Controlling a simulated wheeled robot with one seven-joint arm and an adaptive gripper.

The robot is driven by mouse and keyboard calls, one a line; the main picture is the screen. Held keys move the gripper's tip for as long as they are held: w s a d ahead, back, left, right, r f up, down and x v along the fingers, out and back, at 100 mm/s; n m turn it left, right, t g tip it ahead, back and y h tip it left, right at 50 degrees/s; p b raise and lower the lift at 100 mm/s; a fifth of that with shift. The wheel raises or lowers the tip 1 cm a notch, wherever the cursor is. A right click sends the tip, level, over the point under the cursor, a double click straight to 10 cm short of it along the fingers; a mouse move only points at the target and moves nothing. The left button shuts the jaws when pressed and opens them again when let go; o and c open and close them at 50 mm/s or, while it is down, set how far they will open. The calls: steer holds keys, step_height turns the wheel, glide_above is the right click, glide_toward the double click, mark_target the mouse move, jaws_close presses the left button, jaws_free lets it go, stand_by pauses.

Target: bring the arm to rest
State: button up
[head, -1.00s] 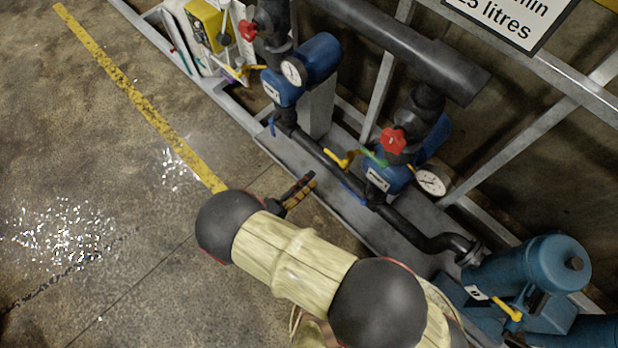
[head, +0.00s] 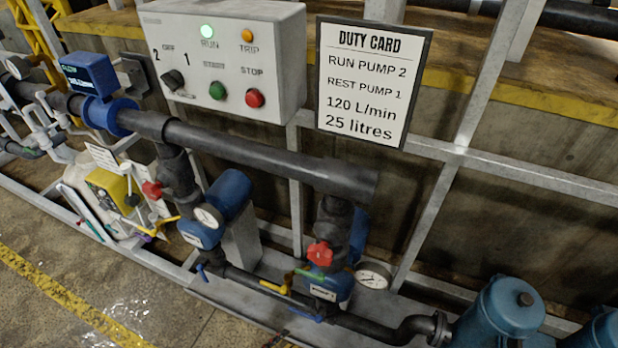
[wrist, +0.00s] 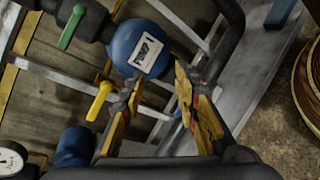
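My gripper (wrist: 155,88) shows in the wrist view with its two yellow-and-black fingers apart and nothing between them. Beyond the fingers is the blue round body of a pump labelled "PUMP 1" (wrist: 140,47), with a yellow lever (wrist: 98,100) and a green lever (wrist: 71,27) near it. I see no contact between the fingers and these parts, though the depth is hard to judge. In the head view the arm is almost wholly out of frame below; only a small dark tip, perhaps a finger, shows at the bottom edge.
The head view shows a control box (head: 225,45) with a lit green RUN lamp (head: 207,31), a duty card (head: 373,82), a black pipe (head: 260,158), red valve handles (head: 320,254) and blue vessels (head: 500,310). Open floor (head: 40,240) lies at lower left.

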steer(key=d+r+m+g+y, duration=0.4)
steer(key=d+r+g, duration=0.15)
steer(key=r, duration=0.65)
steer(key=d+r+m+g+y, duration=0.35)
steer(key=r+g, duration=0.25)
steer(key=r, duration=0.5)
steer(key=d+r+m+t+y+p, duration=0.2)
steer(key=d+r+m+t, duration=0.4)
steer(key=d+r, duration=1.1)
step_height(320, 180, up, 2)
steer(key=m, duration=0.4)
steer(key=shift+w, duration=0.2)
steer(key=shift+d+r+y, duration=0.1)
steer(key=shift+y, duration=0.15)
